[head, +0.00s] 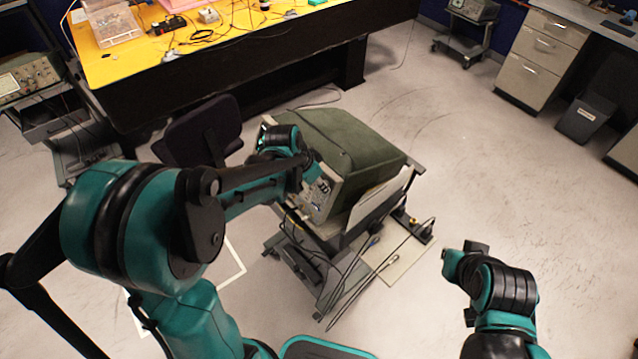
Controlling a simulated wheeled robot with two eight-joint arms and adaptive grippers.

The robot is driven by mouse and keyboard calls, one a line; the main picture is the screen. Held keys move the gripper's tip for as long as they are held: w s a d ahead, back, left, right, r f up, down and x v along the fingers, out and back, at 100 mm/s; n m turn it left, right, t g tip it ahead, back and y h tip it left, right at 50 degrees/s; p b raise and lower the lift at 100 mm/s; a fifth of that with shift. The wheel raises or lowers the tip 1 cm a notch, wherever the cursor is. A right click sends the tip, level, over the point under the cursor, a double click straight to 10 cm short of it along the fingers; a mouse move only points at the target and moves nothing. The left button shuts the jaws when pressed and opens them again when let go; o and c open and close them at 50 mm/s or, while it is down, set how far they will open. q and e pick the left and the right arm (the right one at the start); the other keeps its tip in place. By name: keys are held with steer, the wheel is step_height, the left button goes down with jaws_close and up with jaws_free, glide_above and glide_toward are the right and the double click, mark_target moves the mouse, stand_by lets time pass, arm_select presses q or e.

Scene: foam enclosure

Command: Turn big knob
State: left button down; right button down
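A green-covered instrument (350,145) sits on a grey wheeled cart (345,255) in the middle of the head view. Its light front panel (322,197) faces left and toward me and carries small dark controls. The big knob cannot be picked out; my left arm covers part of the panel. My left arm reaches in from the left, and its wrist end (300,160) is right at the panel's upper part. Its fingers are too hidden to read, and contact cannot be told. My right arm's end (468,258) is to the right of the cart, over open floor, apart from the instrument; its fingers are not clear.
A dark chair (200,132) stands behind my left arm. A yellow-topped bench (240,38) with cables and boxes is at the back. Rods (365,280) and a flat board (405,262) lie low beside the cart. Floor to the right is free, up to drawers (541,55).

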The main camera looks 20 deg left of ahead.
stand_by(0.3)
arm_select(q)
steer(key=shift+w+a+f+n+g+h+b, duration=0.15)
steer(key=shift+n+g+h+b, duration=0.15)
steer(key=shift+n+h+b, duration=0.25)
steer(key=shift+a+n+g+h+b, duration=0.1)
steer(key=shift+n+g+h+b, duration=0.25)
steer(key=shift+n+h, duration=0.3)
steer(key=shift+a+n+g+h+b, duration=0.15)
steer(key=shift+n+g+h+b, duration=0.3)
steer(key=shift+n+h+b, duration=1)
steer(key=c, duration=1.3)
jaws_free()
steer(key=shift+o, duration=0.2)
steer(key=v, duration=1.2)
